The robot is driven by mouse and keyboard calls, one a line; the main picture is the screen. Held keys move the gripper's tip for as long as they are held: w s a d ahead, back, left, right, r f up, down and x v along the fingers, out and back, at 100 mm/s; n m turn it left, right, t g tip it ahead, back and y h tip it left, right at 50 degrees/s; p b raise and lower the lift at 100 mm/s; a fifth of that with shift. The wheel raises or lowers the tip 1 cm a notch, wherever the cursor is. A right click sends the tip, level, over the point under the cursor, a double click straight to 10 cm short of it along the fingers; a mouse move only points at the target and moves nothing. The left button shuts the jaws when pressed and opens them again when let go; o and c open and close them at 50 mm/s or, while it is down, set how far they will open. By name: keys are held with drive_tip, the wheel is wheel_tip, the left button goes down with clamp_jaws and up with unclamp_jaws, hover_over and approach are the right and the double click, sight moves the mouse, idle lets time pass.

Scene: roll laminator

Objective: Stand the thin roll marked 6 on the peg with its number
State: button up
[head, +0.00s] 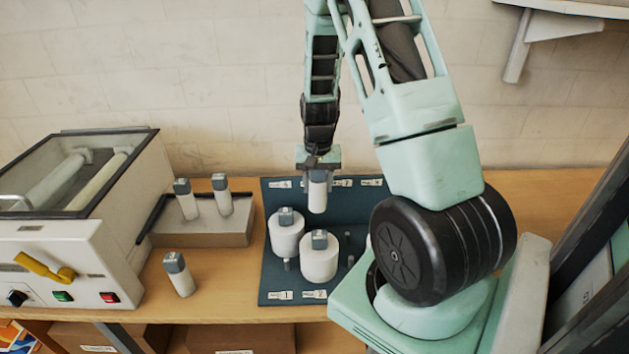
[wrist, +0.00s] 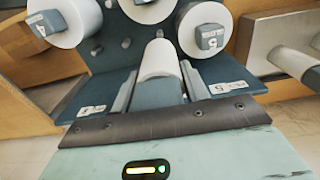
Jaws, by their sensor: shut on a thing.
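My gripper (head: 318,178) is shut on a thin white roll (head: 318,196) with a grey cap, held upright at the back of the dark peg board (head: 270,280). In the wrist view the roll (wrist: 158,58) sits between the two fingers (wrist: 158,88). Its number is not readable. Its lower end is over the board's back row; I cannot tell whether it touches a peg or the board. White number labels lie along the back edge (head: 342,183), one left of the roll and others to its right. The peg under the roll is hidden.
Two wide capped rolls (head: 286,236) (head: 319,262) stand on the board; a third (wrist: 70,20) shows in the wrist view. Bare short pegs (wrist: 125,43) stand between. Two thin rolls (head: 222,196) stand in a grey holder (head: 205,232), another (head: 180,276) on the table. The laminator (head: 70,230) is left.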

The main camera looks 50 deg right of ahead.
drive_tip(key=shift+f+b, duration=4.25)
drive_tip(key=shift+f, duration=1.55)
drive_tip(key=shift+f, duration=0.15)
